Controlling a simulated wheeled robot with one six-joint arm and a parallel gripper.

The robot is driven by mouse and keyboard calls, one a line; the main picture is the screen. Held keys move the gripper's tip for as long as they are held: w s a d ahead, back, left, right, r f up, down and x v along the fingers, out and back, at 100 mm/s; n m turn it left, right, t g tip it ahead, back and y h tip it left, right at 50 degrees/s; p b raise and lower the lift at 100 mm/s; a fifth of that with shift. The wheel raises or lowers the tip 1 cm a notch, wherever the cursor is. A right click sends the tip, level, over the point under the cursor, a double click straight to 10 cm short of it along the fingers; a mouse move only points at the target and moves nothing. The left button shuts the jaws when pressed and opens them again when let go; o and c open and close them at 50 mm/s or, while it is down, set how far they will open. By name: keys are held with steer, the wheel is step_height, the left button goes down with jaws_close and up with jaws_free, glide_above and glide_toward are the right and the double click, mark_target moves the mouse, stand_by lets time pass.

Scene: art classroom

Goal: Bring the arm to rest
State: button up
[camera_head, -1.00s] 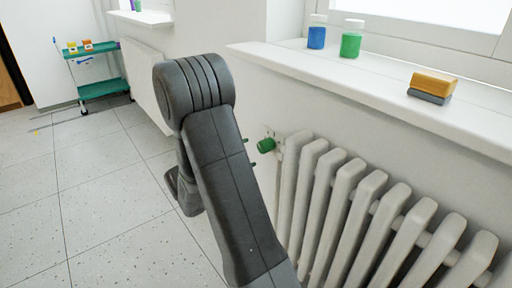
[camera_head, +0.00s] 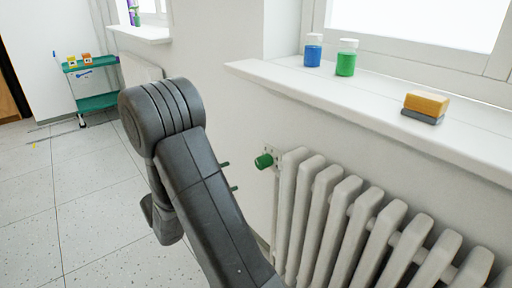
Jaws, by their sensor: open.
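My dark grey arm rises through the middle of the head camera view, folded at its ribbed elbow. Two small green tips stick out past the right side of the arm link, apart from each other. They look like the fingertips of my gripper (camera_head: 230,177), which is open with nothing seen between the tips. The rest of the gripper is hidden behind the arm. The tips are left of the radiator's green valve knob (camera_head: 264,161), with a gap in the picture.
A white radiator (camera_head: 345,215) stands at the right under a windowsill (camera_head: 300,84). The sill holds a blue jar (camera_head: 313,51), a green jar (camera_head: 346,60) and a sponge (camera_head: 426,104). A green trolley (camera_head: 97,103) stands far left. The tiled floor at left is clear.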

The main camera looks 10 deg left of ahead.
mark_target(258, 164)
steer(key=b+x, duration=0.3)
steer(key=x, duration=1)
steer(key=shift+w+d, duration=0.15)
steer(key=shift+w, duration=0.05)
